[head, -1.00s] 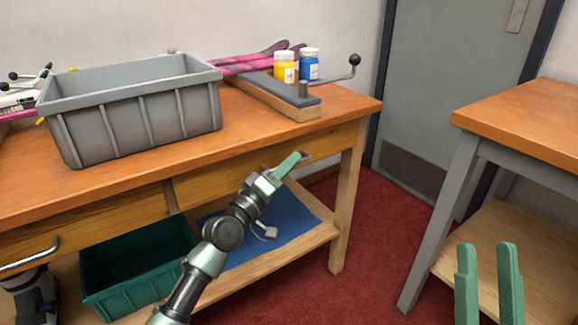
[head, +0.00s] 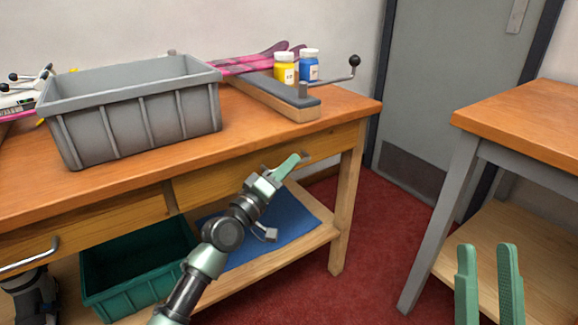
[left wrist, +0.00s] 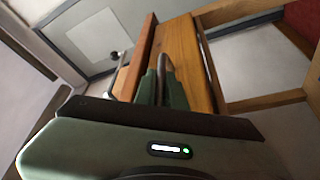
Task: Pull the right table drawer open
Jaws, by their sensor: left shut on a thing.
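The right table drawer (head: 215,178) has a plain wooden front under the orange bench top. It looks shut or nearly so. It also shows in the left wrist view (left wrist: 184,50). My left gripper (head: 290,164) is at the right part of this front, shut on the drawer's metal handle (left wrist: 166,66). The fingers hide much of the handle in both views. My right gripper (head: 488,268) is at the lower right of the head view, its green fingers apart and empty, away from the drawer.
A grey crate (head: 140,122), yellow jar (head: 284,70) and blue jar (head: 309,66) stand on the bench top (head: 345,102). A green bin (head: 135,285) and blue sheet (head: 290,232) lie on the shelf below. Another table (head: 530,120) stands at right. Red floor between is clear.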

